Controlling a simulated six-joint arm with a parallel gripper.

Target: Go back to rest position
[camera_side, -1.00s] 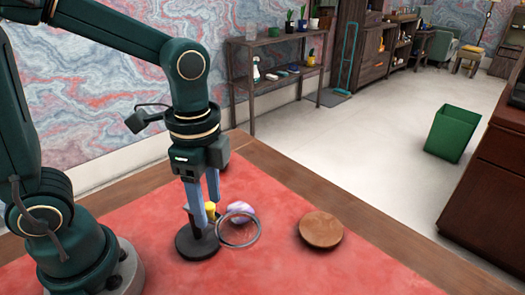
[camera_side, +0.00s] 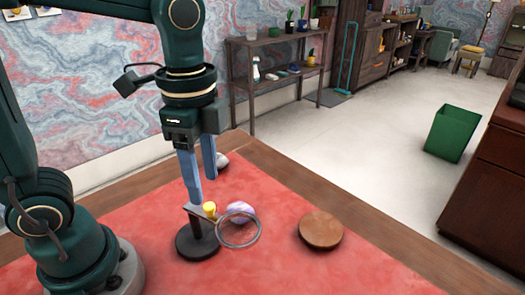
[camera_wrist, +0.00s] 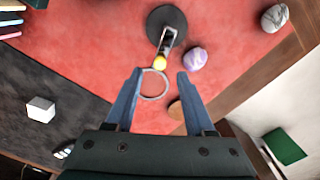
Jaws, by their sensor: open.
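My gripper (camera_side: 203,190) is open and empty, pointing down above a dark stand. The stand has a round dark base (camera_side: 196,243), a thin upright and a short arm with a yellow piece (camera_side: 209,210). A thin metal ring (camera_side: 257,240) shows beside the stand's arm; in the wrist view the ring (camera_wrist: 144,96) lies just past the yellow piece (camera_wrist: 160,62). I cannot tell if the ring hangs on the arm.
A purple-white stone (camera_side: 240,211) lies behind the ring, and a brown wooden disc (camera_side: 321,229) lies to its right. A pale stone (camera_wrist: 274,18) is near the desk edge. A white cube (camera_wrist: 41,109) shows in the wrist view. The front of the red mat is clear.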

